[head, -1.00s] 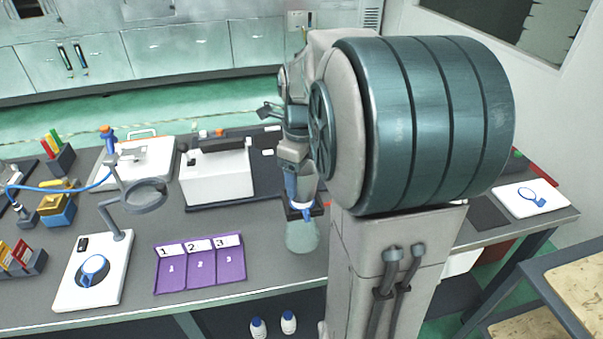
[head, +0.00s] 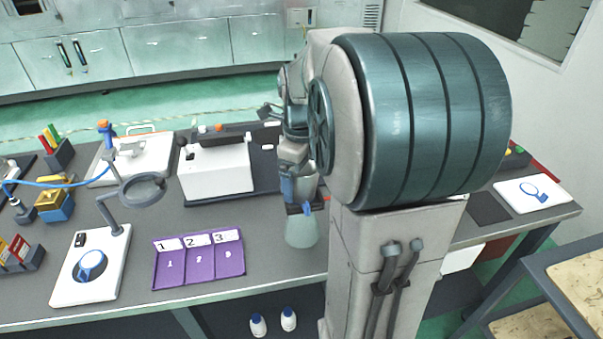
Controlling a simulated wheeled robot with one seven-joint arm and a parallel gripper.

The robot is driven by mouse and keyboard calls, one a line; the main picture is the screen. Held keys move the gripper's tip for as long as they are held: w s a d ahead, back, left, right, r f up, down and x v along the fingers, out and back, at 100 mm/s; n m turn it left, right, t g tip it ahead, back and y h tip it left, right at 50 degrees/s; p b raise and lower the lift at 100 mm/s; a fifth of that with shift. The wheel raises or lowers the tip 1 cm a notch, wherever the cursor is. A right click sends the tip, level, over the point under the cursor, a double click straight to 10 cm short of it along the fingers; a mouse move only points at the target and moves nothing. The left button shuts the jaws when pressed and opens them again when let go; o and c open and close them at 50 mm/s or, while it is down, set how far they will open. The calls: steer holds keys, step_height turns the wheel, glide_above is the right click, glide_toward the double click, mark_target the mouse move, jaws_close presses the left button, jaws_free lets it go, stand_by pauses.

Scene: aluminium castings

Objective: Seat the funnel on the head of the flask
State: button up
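A pale green, see-through conical flask (head: 302,232) stands upright on the grey bench, left of my column. My gripper (head: 300,208) points down at the flask's top, and its dark fingers sit around or just over the neck. A small blue part (head: 307,208) shows between the fingers; I cannot tell whether it belongs to the flask or to something held. A greyish tapered shape (head: 307,186) shows just above the fingers; it may be the funnel or part of my wrist. The funnel cannot be made out for certain. The finger gap is too small to read.
A purple tray (head: 199,281) marked 1, 2, 3 lies left of the flask. A white box-shaped instrument (head: 215,182) stands behind it. A grey ring on an arm (head: 143,190) rises from a white base at left. The bench's front edge (head: 250,285) is close to the flask.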

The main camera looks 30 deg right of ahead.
step_height(320, 180, up, 14)
stand_by(0.6)
steer(key=shift+a+f, duration=0.1)
steer(key=shift+f, duration=0.05)
stand_by(0.3)
